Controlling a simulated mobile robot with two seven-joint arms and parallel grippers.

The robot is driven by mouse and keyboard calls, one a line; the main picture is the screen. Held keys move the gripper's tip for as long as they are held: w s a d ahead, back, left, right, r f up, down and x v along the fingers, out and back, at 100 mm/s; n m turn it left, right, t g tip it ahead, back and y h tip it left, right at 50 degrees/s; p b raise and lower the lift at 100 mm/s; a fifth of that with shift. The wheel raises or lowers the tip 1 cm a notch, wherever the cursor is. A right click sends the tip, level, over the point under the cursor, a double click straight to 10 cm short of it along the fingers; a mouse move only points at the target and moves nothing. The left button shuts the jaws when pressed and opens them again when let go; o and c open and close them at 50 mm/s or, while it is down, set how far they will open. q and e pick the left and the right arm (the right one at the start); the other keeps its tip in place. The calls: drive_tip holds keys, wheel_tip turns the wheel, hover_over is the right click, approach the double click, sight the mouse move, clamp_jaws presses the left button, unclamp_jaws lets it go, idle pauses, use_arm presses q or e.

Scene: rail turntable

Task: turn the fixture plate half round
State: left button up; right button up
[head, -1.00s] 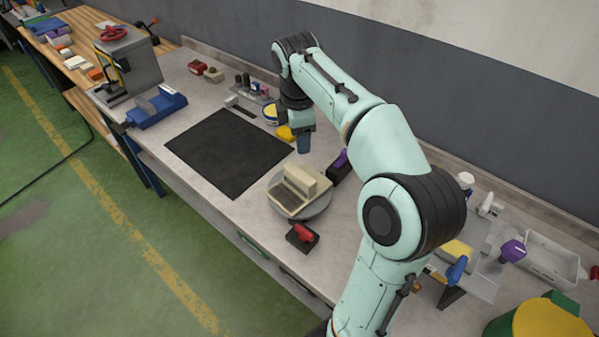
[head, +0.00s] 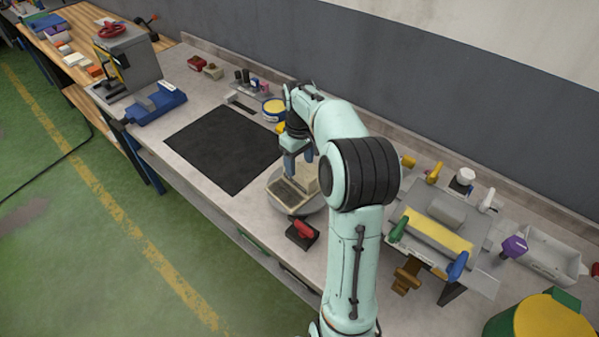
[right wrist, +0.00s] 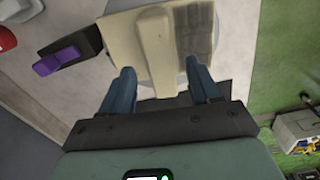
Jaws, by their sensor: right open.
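The beige fixture plate (head: 283,194) sits on a round grey turntable (head: 315,208) at mid-bench, with a raised block on one side and a dark gridded face on the other. In the right wrist view, its raised rib (right wrist: 153,45) runs up between the fingers, with the grid beside it. My right gripper (head: 298,163) is above the fixture, pointing down. In the wrist view its blue fingers (right wrist: 161,90) are apart with nothing gripped, one to each side of the rib's line. I cannot tell whether they touch the fixture. My left gripper is not in view.
A red-handled black block (head: 303,233) stands close to the turntable's front. A purple-topped black block (right wrist: 65,55) stands beside it in the wrist view. A black mat (head: 222,148) lies left. A yellow-topped clamp fixture (head: 437,232) stands right of my arm.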

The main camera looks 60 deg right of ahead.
sight(299, 169)
drive_tip(key=shift+f, duration=2.15)
clamp_jaws()
drive_tip(key=shift+n, duration=0.8)
unclamp_jaws()
drive_tip(key=shift+r, duration=0.1)
